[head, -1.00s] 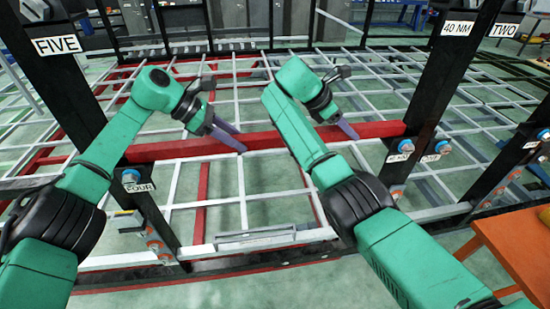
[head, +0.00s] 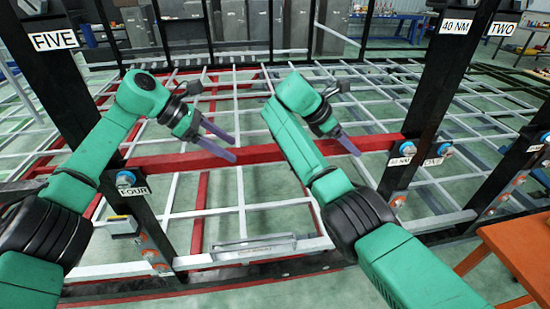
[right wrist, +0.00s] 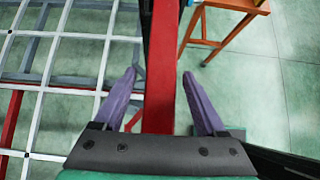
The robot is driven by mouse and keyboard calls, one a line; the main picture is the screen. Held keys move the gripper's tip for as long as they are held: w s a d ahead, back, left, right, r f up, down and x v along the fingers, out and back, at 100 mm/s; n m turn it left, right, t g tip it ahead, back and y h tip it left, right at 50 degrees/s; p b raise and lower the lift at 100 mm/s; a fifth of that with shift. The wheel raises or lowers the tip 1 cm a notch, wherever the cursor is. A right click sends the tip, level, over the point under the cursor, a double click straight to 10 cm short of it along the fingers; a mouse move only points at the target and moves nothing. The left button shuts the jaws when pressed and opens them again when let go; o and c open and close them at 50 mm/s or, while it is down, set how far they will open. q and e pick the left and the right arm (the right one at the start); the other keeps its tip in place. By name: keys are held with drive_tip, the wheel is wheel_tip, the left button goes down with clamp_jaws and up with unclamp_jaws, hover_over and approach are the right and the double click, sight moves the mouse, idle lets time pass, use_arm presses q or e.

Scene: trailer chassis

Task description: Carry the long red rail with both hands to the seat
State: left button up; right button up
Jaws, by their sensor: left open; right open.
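The long red rail (head: 262,153) runs crosswise in the middle of the head view, between the FOUR post and the 40 NM post. My left gripper (head: 234,148) is open, its purple fingers at the rail's left half. My right gripper (head: 350,146) is open at the rail's right half. In the right wrist view the rail (right wrist: 160,75) passes between the two spread fingers (right wrist: 158,85), with a gap on either side. I cannot tell from the head view whether the left fingers straddle the rail. I cannot make out which part is the seat.
Black posts stand left (head: 62,85) and right (head: 447,70), labelled FIVE and 40 NM. A pale lattice frame (head: 240,200) lies beyond and below the rail. An orange table (head: 515,250) is at the lower right. Cabinets stand at the back.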

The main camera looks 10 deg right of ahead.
use_arm(q)
drive_tip(key=v, duration=0.3)
drive_tip(key=shift+a+r, duration=0.2)
drive_tip(key=shift+a, duration=0.1)
drive_tip(key=shift+a+r, duration=0.2)
drive_tip(key=shift+r, duration=0.05)
use_arm(e)
drive_tip(key=shift+a+r, duration=0.15)
drive_tip(key=shift+a, duration=0.05)
use_arm(q)
drive_tip(key=shift+a, duration=0.1)
use_arm(e)
drive_tip(key=v, duration=0.7)
drive_tip(key=shift+a+r, duration=0.1)
drive_tip(key=shift+a, duration=0.1)
drive_tip(key=shift+d, duration=0.1)
